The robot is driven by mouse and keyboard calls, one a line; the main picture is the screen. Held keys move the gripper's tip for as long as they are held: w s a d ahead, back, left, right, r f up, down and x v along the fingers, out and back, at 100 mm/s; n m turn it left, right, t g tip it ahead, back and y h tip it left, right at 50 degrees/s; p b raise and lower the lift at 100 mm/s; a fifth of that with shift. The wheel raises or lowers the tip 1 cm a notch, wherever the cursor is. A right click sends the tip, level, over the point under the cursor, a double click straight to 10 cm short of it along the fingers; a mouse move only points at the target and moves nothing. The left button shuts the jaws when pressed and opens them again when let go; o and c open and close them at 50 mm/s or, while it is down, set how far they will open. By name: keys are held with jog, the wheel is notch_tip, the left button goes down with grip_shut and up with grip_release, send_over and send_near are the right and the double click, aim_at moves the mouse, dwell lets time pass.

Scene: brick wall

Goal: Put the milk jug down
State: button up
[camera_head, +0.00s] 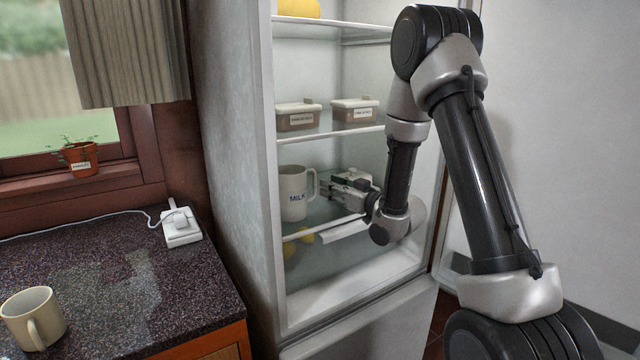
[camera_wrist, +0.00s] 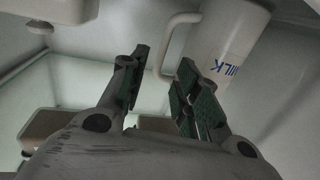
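The milk jug (camera_head: 293,196) is cream-coloured with a blue MILK label. It stands upright on a glass shelf (camera_head: 330,226) of the open fridge, with its handle to the right. My gripper (camera_head: 327,188) is just right of the handle. In the wrist view, the jug (camera_wrist: 226,50) appears upside down at the upper right, its handle (camera_wrist: 172,42) reaching down toward the gap between the fingertips. My gripper (camera_wrist: 161,68) is open there, with space between the fingers and the handle. Whether a finger touches the handle cannot be told.
Two labelled food containers (camera_head: 298,116) (camera_head: 354,110) sit on the shelf above. Yellow fruit (camera_head: 305,236) lies below the jug's shelf. The fridge's left wall (camera_head: 235,150) is close to the jug. A mug (camera_head: 34,318) stands on the dark counter (camera_head: 120,290) at left.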

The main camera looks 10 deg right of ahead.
jog(key=s+d+r+m+g+h, duration=0.35)
jog(key=s+d+r+h, duration=0.45)
jog(key=s+d, duration=0.3)
jog(key=s+r+m+g+h, duration=0.1)
jog(key=s+g, duration=0.7)
jog(key=s, duration=2)
jog(key=shift+s+r+m, duration=0.25)
jog(key=shift+r+m, duration=0.15)
jog(key=shift+m, duration=0.35)
